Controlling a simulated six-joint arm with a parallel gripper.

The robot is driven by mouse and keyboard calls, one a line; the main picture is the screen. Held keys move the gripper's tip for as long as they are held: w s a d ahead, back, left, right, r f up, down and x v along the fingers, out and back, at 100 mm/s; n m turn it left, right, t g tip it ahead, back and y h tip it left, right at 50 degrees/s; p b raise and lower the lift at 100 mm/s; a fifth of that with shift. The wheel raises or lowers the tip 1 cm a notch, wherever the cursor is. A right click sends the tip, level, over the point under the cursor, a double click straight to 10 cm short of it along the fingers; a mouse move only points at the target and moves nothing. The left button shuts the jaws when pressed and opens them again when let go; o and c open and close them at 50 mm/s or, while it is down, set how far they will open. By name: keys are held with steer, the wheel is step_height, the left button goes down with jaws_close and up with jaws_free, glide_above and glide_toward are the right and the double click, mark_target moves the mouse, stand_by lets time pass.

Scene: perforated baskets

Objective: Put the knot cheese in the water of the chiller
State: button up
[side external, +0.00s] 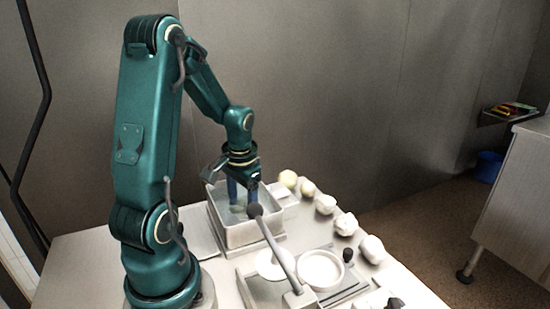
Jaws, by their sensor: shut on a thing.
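The chiller (247,238) is a pale, square, open-topped tub on the table, with grey-blue water (221,211) inside. My gripper (241,206) points down into the tub, with its blue fingers inside the rim. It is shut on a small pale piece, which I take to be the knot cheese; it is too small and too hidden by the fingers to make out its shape. I cannot tell whether the piece touches the water.
Several pale lumps, one of them yellowish (288,178), lie in a row along the table's right side. In front of the tub are a round white dish (320,269), another white disc (275,264) and a dark-knobbed grey lever (279,244) that rises close to my gripper.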

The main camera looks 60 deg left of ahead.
steer(key=shift+f, duration=0.25)
steer(key=o, duration=1.4)
steer(key=shift+r, duration=4.05)
